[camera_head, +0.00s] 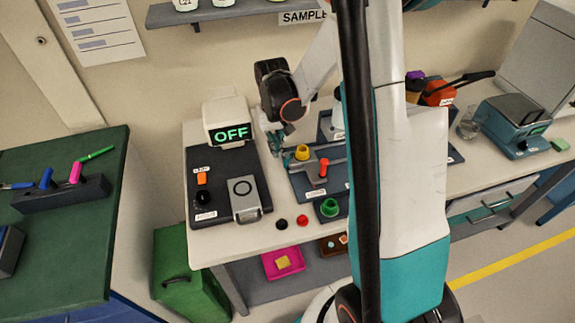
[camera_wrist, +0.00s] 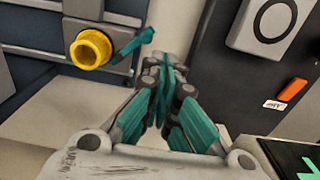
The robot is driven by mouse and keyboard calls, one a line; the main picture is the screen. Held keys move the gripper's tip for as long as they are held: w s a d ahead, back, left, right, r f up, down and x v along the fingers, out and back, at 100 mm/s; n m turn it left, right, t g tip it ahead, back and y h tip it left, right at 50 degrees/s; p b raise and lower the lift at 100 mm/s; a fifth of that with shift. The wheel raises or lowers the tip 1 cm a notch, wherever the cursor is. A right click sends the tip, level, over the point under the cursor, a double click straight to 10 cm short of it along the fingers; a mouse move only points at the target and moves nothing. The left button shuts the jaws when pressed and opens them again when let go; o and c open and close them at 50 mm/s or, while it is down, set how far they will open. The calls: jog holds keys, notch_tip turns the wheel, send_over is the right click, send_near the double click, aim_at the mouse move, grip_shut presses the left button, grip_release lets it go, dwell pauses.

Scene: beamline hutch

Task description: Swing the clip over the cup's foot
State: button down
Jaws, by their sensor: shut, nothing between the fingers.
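The yellow cup (camera_head: 302,152) stands on a grey fixture on the bench, and it also shows at the upper left of the wrist view (camera_wrist: 90,48). A teal lever that looks like the clip (camera_wrist: 134,42) sits beside the cup and points away from it. In the head view the clip is small and hard to make out. My gripper (camera_wrist: 163,75) is shut and empty, with its teal fingertips together just below and right of the clip's tip. It also shows in the head view (camera_head: 277,140), left of the cup and behind it.
A red peg (camera_head: 323,167) rises beside the cup. My arm hides the bench's middle.

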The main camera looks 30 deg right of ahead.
notch_tip(320, 180, up, 6)
jog(key=s+p, duration=0.1)
jog(key=p, duration=0.2)
jog(key=shift+a+r+p, duration=0.15)
jog(key=shift+r+p, duration=0.1)
jog(key=shift+p, duration=0.1)
dwell(0.3)
jog(key=s+a+r+n+t+b, duration=0.1)
jog(key=s+a+r+t+b, duration=0.2)
jog(key=s+a+r, duration=0.5)
jog(key=s+a+r+n+t+b, duration=0.2)
jog(key=s+a+t+b, duration=0.1)
jog(key=s, duration=0.6)
jog(key=shift+s+t+b, duration=0.25)
jog(key=shift+t+b, duration=0.25)
jog(key=shift+t, duration=0.1)
jog(key=shift+r, duration=0.1)
